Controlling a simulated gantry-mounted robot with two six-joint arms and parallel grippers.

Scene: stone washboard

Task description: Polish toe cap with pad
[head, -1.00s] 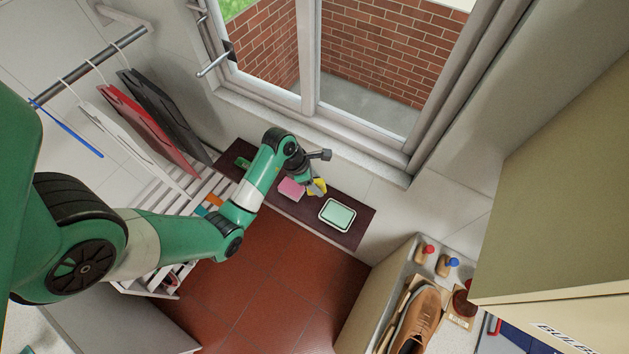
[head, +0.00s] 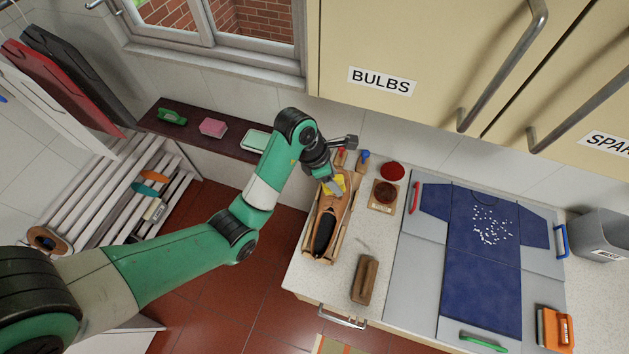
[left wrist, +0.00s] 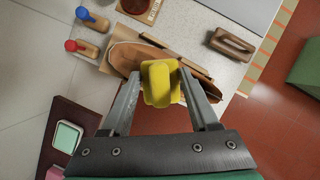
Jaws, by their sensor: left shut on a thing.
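The brown leather shoe (head: 325,222) lies in a wooden holder on the counter, its toe toward the wall. My left gripper (head: 333,187) is over the toe end and shut on the yellow pad (head: 338,181). In the left wrist view the yellow pad (left wrist: 160,83) sits between the fingertips, over or against the shoe (left wrist: 135,58); I cannot tell whether it touches. The pad and gripper hide part of the toe cap. My right gripper is not in view.
A polish tin (head: 384,192) and its red lid (head: 392,171) are right of the shoe, with a wooden brush (head: 364,280) nearer. Two small daubers (left wrist: 85,32) stand by the toe. A blue shirt (head: 483,255) lies on a folding board. The dark shelf (head: 190,128) holds a pink sponge (head: 213,128).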

